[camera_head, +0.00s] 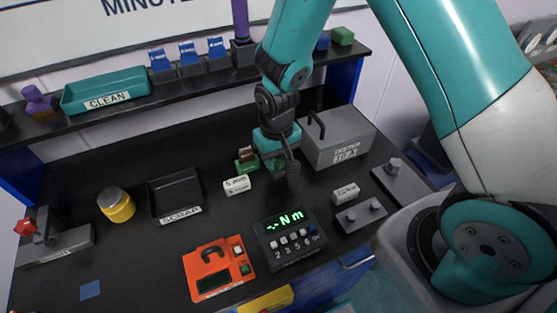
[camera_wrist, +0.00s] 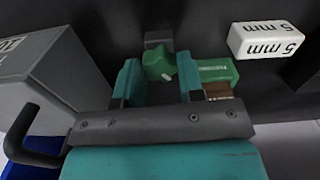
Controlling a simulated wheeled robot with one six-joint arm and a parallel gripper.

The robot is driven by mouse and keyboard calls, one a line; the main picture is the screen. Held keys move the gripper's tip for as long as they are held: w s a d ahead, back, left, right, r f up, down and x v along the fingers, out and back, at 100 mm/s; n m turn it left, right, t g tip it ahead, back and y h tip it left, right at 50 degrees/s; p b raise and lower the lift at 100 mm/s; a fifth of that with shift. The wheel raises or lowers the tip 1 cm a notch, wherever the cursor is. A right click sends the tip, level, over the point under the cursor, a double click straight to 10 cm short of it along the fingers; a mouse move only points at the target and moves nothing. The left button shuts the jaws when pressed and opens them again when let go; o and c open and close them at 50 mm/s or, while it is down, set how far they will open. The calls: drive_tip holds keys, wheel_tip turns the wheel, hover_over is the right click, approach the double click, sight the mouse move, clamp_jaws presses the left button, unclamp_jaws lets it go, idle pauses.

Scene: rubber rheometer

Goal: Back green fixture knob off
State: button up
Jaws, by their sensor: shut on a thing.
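The green fixture (camera_head: 247,164) stands on the black bench, left of my gripper (camera_head: 281,163) in the head view. In the wrist view its green body (camera_wrist: 216,70) carries a small label, with a brown piece (camera_wrist: 218,91) beside it. The green star-shaped knob (camera_wrist: 158,65) lies between the two teal fingers of my gripper (camera_wrist: 159,82), which is shut on it. Much of the knob is hidden from the head view by my gripper. A dark grey block (camera_wrist: 158,40) shows just beyond the knob.
A white 5 mm block (camera_head: 236,185) lies close to the fixture, and a grey lidded box (camera_head: 338,140) with a black handle stands right of my gripper. The Nm readout (camera_head: 290,236) and orange device (camera_head: 219,270) stand nearer the front. A black tray (camera_head: 156,202) lies left.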

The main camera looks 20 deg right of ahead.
drive_tip(key=shift+n, duration=1.2)
drive_tip(key=n, duration=0.3)
drive_tip(key=shift+n, duration=0.8)
drive_tip(key=n, duration=0.4)
drive_tip(key=shift+n, duration=0.3)
drive_tip(key=o, duration=0.8)
